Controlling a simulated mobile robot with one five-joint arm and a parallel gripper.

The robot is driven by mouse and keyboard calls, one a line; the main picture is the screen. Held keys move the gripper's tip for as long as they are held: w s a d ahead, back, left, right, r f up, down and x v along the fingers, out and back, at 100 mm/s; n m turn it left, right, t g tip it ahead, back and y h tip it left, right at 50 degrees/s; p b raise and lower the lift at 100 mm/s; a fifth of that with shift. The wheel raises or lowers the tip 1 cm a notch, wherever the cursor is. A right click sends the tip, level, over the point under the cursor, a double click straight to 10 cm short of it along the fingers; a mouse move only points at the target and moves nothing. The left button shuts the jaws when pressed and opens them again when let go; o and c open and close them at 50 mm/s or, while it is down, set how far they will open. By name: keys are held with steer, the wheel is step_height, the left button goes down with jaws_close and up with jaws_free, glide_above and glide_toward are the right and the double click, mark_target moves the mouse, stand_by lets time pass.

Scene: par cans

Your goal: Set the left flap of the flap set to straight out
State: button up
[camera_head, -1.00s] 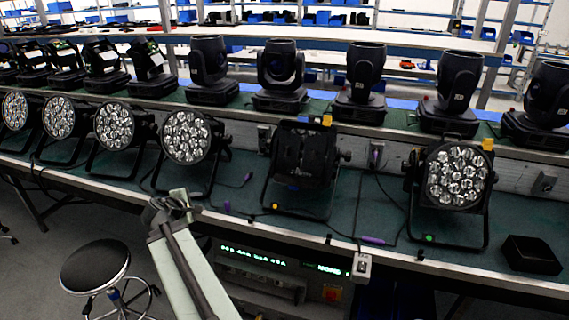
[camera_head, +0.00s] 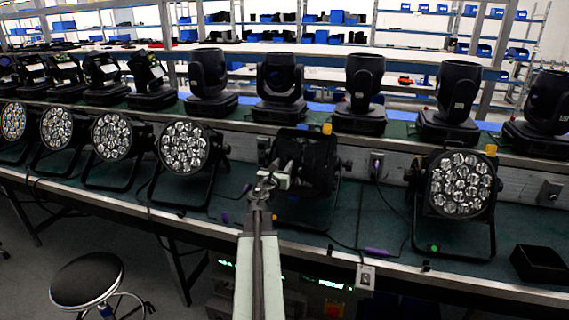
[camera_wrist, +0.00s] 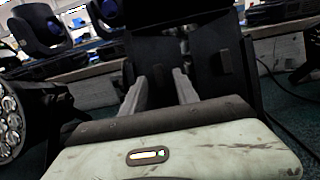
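The flap set (camera_head: 318,165) is a group of black panels on the front of the middle par can, a little right of centre in the head view. Its panels hide the lamp face. In the wrist view the dark panels (camera_wrist: 205,75) stand upright ahead, with a wide one across the top. My gripper (camera_head: 274,178) is in front of the left side of the flap set and partly covers it. Its two grey fingers (camera_wrist: 160,92) are apart in the wrist view, with a dark panel behind the gap. I cannot tell whether they touch it. Which panel is the left flap is hard to make out.
A par can with bare lenses (camera_head: 185,147) stands left of the flap set, and another (camera_head: 458,185) stands right. Moving-head lights (camera_head: 280,88) line the shelf behind. A black box (camera_head: 538,263) lies at the right. A stool (camera_head: 87,280) stands at the lower left. Cables cross the bench.

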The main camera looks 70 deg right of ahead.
mark_target(288, 160)
steer(key=d, duration=0.2)
steer(key=shift+d, duration=0.35)
steer(key=shift+w+a, duration=0.1)
jaws_close()
stand_by(0.9)
